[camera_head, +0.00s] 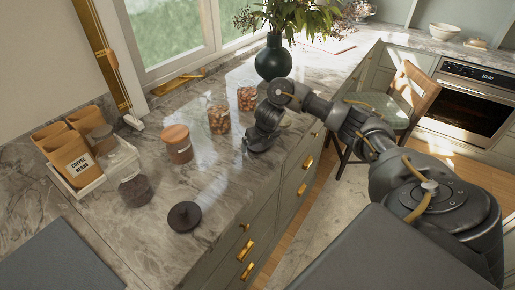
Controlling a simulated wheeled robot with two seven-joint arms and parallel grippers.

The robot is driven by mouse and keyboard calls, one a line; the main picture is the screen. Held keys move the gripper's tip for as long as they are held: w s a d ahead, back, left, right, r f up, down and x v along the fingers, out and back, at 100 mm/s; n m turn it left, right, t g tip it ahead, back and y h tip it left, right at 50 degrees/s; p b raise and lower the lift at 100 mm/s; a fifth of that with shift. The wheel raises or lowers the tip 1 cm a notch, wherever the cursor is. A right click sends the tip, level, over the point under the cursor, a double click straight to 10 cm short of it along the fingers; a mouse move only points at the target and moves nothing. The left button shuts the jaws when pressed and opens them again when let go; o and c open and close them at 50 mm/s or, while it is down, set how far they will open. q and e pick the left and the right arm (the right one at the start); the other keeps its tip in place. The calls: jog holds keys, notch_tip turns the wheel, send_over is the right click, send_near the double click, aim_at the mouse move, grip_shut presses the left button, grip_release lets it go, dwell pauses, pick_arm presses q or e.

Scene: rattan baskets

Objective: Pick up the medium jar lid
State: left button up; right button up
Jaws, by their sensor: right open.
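A dark round lid with a knob (184,215) lies flat on the marble counter (225,190) near its front edge. A glass jar with dark contents (136,190) stands to its left. Another jar (180,152) wears a wooden lid (175,133). I cannot tell for certain which lid is the medium one. My right gripper (258,143) is open and low over the counter, to the upper right of the dark lid and apart from it. Its fingers are dark and partly hidden by its own body. My left gripper is out of view.
Two jars with brown contents (219,119) (246,98) stand behind and left of my right gripper. A dark green vase with plants (273,60) is farther back. A white tray (92,186) with coffee bags stands at left. Bare counter surrounds the dark lid.

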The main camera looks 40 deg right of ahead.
jog(key=shift+c, duration=0.5)
jog(key=c, duration=1)
